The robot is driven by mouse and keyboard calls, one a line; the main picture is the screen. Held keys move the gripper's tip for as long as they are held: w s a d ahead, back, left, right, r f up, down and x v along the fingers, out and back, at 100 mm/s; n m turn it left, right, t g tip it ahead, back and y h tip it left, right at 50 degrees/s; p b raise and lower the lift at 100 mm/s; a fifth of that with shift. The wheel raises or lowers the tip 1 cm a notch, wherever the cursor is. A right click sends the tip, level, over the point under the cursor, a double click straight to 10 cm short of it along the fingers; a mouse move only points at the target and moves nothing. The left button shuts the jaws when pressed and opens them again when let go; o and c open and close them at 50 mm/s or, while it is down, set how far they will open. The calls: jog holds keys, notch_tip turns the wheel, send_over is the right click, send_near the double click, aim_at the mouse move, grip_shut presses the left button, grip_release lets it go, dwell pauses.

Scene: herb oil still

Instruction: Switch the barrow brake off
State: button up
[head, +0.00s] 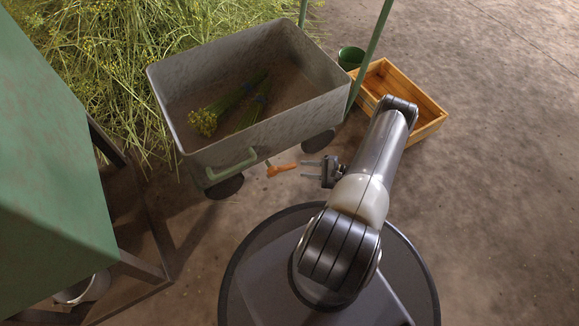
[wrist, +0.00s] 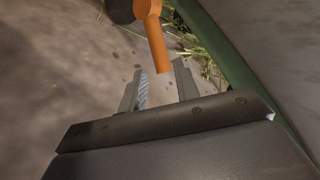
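The barrow (head: 190,125) is a grey metal tub on dark wheels, standing left of my arm in the head view. Its brake is an orange lever (head: 281,170) low on its near side; the lever also shows in the wrist view (wrist: 156,40), with its free end pointing toward my fingers. My gripper (head: 306,170) is open and empty, just right of the lever in the head view. In the wrist view my fingers (wrist: 160,88) are spread, with the lever's end a little beyond or between their tips. I cannot tell whether they touch it.
Herb bundles (head: 232,103) lie in the barrow, which has a green handle (head: 232,164). A wooden crate (head: 425,130) and green bucket (head: 350,58) stand behind my arm. A green cabinet (head: 45,150) on a frame is at left. The floor at right is clear.

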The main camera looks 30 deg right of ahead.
aim_at(292, 167)
jog(key=b+x, duration=0.2)
jog(key=x, duration=0.5)
jog(key=shift+w+a+f, duration=0.15)
jog(key=shift+w+a, duration=0.05)
jog(key=shift+a, duration=0.05)
grip_shut()
